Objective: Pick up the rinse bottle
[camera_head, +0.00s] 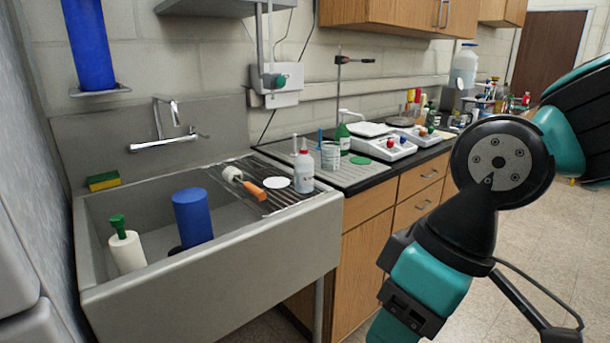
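A pale bottle with a red band near its neck and a narrow top (304,171) stands upright on the ribbed drainboard, to the right of the sink basin. It looks like the rinse bottle, though its label is too small to read. Another white bottle with a green top (127,249) stands in the sink basin at the left. My arm crosses the right side of the view, well apart from the pale bottle. My gripper's fingers are out of view, so I cannot see their state.
The grey sink (210,297) has a raised front wall and holds a blue cylinder (193,216). A brush with an orange handle (251,190), a white disc (277,182) and a beaker (330,156) lie or stand near the pale bottle. Floor is open at the right.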

